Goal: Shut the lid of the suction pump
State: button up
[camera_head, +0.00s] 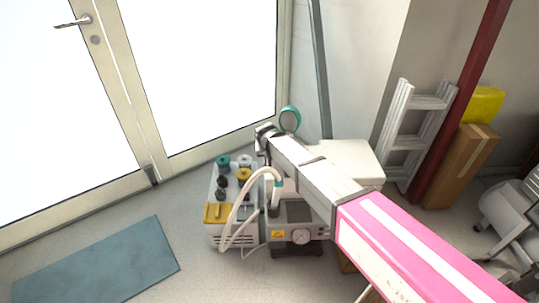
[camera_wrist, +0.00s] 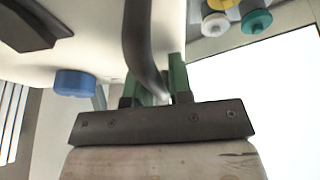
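The pump unit (camera_head: 297,236) stands on the floor in the head view, with a grey front, a round gauge and a pale hose looping over it. A white panel (camera_head: 350,158) stands behind my arm and may be its raised lid; my arm partly hides it. My gripper (camera_head: 264,133) is high above the unit, at the far end of my arm. In the wrist view, the green fingers of my gripper (camera_wrist: 155,84) are apart. A dark curved bar (camera_wrist: 138,40) runs down between them; I cannot tell whether they touch it. A broad pale surface (camera_wrist: 75,35) lies close beyond.
A white unit with coloured caps (camera_head: 222,185) and a yellow block stands left of the pump. A teal round part (camera_head: 290,119) is beside my gripper. A ladder (camera_head: 410,130) and a cardboard box (camera_head: 460,165) stand right. A blue mat (camera_head: 95,265) and clear floor lie left.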

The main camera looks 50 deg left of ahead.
jog(key=shift+s, duration=0.1)
jog(key=v, duration=1)
jog(key=shift+r, duration=0.4)
jog(key=shift+d, duration=0.1)
jog(key=w+d+f+m, duration=0.1)
jog(key=w+d, duration=0.5)
jog(key=w+d+f+h, duration=0.1)
jog(key=w+d, duration=0.5)
jog(key=w+d+f+m, duration=0.1)
jog(key=w+d, duration=0.6)
jog(key=shift+w+f+m+h, duration=0.1)
jog(key=shift+f+m+h, duration=0.1)
jog(key=shift+m+h, duration=0.1)
jog(key=w+d+f+m+g+h, duration=0.15)
jog(key=w+d, duration=0.25)
jog(key=d, duration=1)
jog(key=w+d+f+m, duration=0.15)
jog(key=w+d, duration=0.35)
jog(key=d, duration=0.8)
jog(key=w+d+f+m+g, duration=0.15)
jog(key=w+d, duration=0.25)
jog(key=d, duration=1)
jog(key=s+d+m, duration=0.1)
jog(key=s+d, duration=0.1)
jog(key=d, duration=0.9)
jog(key=s+d+f+m, duration=0.1)
jog(key=s+d+m, duration=0.1)
jog(key=d, duration=0.9)
jog(key=shift+s+d, duration=0.15)
jog(key=shift+s, duration=0.6)
